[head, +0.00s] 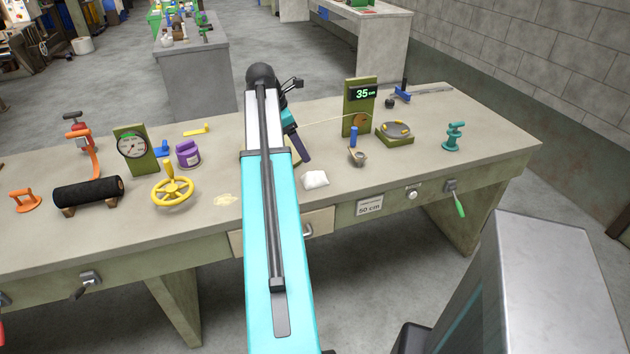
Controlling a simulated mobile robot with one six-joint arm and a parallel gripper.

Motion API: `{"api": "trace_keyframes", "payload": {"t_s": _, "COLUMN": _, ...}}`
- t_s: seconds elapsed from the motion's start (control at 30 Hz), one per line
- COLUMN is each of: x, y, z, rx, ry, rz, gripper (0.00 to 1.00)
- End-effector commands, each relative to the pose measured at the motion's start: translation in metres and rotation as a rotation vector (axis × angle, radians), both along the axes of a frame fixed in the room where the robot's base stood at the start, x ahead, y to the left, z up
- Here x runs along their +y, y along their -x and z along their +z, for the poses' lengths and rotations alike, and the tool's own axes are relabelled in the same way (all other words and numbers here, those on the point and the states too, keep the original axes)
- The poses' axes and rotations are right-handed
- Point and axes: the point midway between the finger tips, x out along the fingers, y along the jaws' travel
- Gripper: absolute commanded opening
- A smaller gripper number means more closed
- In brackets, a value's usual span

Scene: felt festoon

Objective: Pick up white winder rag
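The white rag (315,180) lies crumpled on the bench top near its front edge, just right of my arm. My gripper (303,156) seems to be the dark end below the teal wrist part, above and behind the rag. It looks apart from the rag. My own arm partly hides it, and its fingers are too small to tell open from shut.
The bench (440,160) carries a yellow handwheel (173,188), purple tin (188,154), black roll (88,194) and gauge (132,146) at left. At right stand a display (361,94) reading 35, a small cup with a blue part (356,155) and a round device (396,132).

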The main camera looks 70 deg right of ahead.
Motion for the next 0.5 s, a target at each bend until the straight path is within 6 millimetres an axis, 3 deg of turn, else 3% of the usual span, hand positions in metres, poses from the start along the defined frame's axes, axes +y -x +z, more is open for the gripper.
{"api": "trace_keyframes", "payload": {"t_s": 0.5, "x": -0.014, "y": 0.019, "z": -0.050, "rx": 0.001, "ry": -0.002, "rz": -0.005, "gripper": 0.73}}
